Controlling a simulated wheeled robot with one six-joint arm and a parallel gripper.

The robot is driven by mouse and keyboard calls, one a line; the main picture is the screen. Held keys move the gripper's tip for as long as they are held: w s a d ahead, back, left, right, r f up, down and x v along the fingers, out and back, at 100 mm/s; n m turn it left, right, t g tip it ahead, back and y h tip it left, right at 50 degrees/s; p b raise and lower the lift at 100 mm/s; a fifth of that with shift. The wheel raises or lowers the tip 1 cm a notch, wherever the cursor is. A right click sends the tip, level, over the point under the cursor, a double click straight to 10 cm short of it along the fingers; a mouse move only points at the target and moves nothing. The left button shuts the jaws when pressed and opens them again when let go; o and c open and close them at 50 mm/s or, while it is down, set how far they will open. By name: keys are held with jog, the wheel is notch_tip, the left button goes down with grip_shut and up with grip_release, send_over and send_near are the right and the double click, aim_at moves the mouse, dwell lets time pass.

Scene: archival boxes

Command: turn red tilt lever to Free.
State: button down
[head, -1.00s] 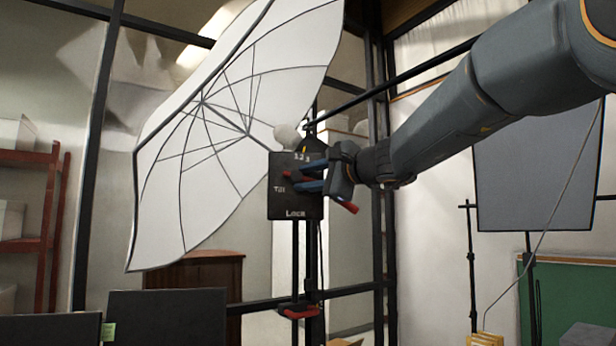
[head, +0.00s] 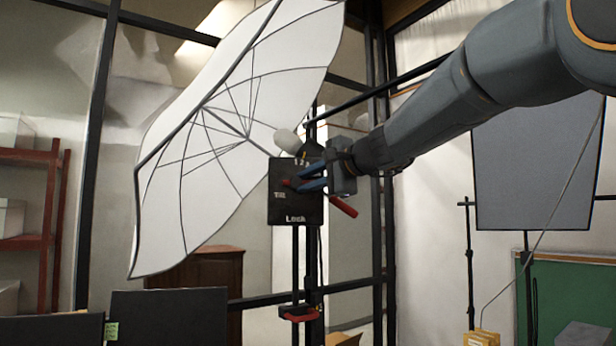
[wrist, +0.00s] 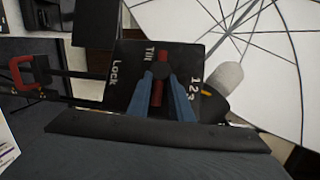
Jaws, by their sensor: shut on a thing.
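The black control box (head: 282,212) stands upright on a stand, lettered Tilt at its left and Lock at its bottom in the head view. Numbers sit at its top; no Free label is readable. In the wrist view the box (wrist: 122,95) shows Tilt, Lock and 123. The red tilt lever (wrist: 157,93) lies between the blue fingers of my gripper (wrist: 160,88), near a dark round hub. In the head view my gripper (head: 311,184) is shut on the lever in front of the box and hides much of it. A red bar (head: 343,206) sticks out below the gripper.
A large white umbrella (head: 205,150) with a pale bulb (head: 287,141) spreads behind the box. A red-handled clamp (head: 300,317) sits lower on the stand. A grey panel (head: 535,165) stands at right, dark boxes (head: 168,318) at lower left.

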jog(key=shift+f, duration=0.1)
jog(key=c, duration=1.8)
grip_release()
jog(key=shift+s+d, duration=0.1)
jog(key=b+v, duration=0.3)
jog(key=v, duration=0.4)
jog(key=shift+s, duration=0.25)
jog(key=shift+d, duration=0.15)
jog(key=shift+f, duration=0.1)
